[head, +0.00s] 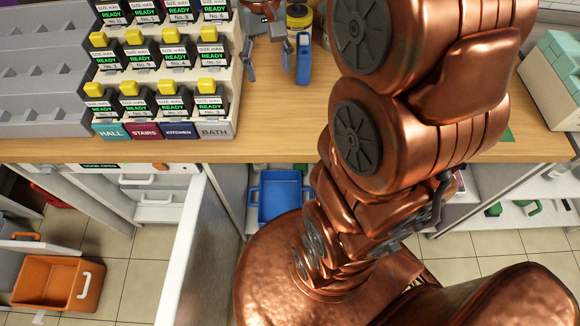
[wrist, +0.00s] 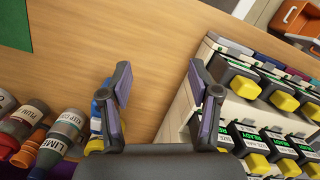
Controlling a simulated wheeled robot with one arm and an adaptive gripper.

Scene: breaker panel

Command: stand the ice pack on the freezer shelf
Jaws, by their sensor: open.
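My gripper (head: 268,66) is open and empty over the wooden counter, right of the breaker rack, and it shows in the wrist view (wrist: 159,78). A small blue upright item (head: 303,60) stands just outside one finger; in the wrist view it is partly hidden behind the left finger. I cannot tell whether it is the ice pack. No other likely ice pack is clear. Below the counter at left is a white cabinet with a green "DOOR OPEN" label (head: 100,166), perhaps the freezer. A white door panel (head: 187,255) stands open beside it. Its shelf is not clearly visible.
The rack of yellow-switched breakers (head: 165,75) stands left of my gripper. Several labelled bottles (wrist: 45,138) crowd the wrist view's lower left. A blue crate (head: 281,193) sits under the counter; an orange crate (head: 58,283) is at lower left. Bare counter (head: 285,125) lies in front.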

